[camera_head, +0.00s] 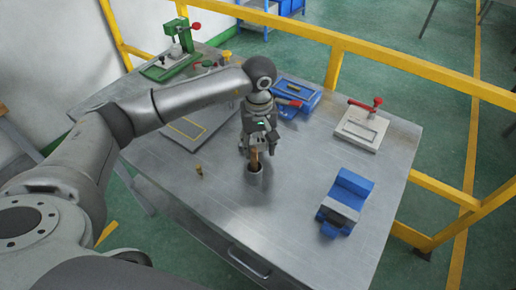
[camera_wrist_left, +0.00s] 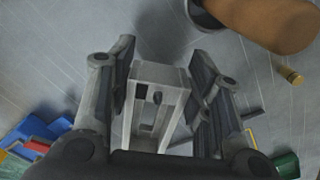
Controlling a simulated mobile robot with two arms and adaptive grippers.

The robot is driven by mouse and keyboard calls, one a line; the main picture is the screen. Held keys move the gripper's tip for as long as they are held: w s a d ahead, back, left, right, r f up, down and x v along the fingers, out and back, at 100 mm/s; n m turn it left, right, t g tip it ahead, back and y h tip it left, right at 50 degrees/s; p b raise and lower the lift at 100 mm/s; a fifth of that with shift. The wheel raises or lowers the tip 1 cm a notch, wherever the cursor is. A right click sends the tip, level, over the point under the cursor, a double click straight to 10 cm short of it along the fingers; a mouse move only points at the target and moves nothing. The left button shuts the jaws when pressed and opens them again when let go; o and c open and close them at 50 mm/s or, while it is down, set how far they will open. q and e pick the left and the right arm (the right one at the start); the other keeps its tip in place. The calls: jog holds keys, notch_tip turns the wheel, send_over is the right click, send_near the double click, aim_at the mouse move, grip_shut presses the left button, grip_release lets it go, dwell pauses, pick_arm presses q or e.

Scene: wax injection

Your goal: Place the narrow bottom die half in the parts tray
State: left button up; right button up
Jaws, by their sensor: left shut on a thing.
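In the left wrist view a narrow silver-grey metal block with slots and a small dark hole, the die half (camera_wrist_left: 158,100), sits between the fingers of my left gripper (camera_wrist_left: 165,95). The gripper is shut on it. In the head view my left gripper (camera_head: 259,143) points down over the middle of the table, just behind a cup with a brown handle; the die half cannot be made out there. A flat grey panel with a yellow outline (camera_head: 184,128) lies to its left, partly under my arm. I cannot tell whether this is the parts tray. My right gripper is out of view.
The cup (camera_head: 255,178) with its brown handle (camera_wrist_left: 265,18) stands close by, with a small brass piece (camera_head: 199,171) to its left. A blue fixture (camera_head: 305,101), a pale red-handled fixture (camera_head: 361,128), a blue vise-like block (camera_head: 346,200) and a green press (camera_head: 172,64) also occupy the table.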

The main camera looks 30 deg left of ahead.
pick_arm(q)
notch_tip(320, 180, down, 3)
jog(key=shift+d+f+p, duration=0.1)
jog(key=shift+p, duration=0.25)
jog(key=shift+f, duration=0.15)
jog(key=o, duration=1.3)
jog(key=shift+c, duration=0.2)
jog(key=shift+o, duration=0.4)
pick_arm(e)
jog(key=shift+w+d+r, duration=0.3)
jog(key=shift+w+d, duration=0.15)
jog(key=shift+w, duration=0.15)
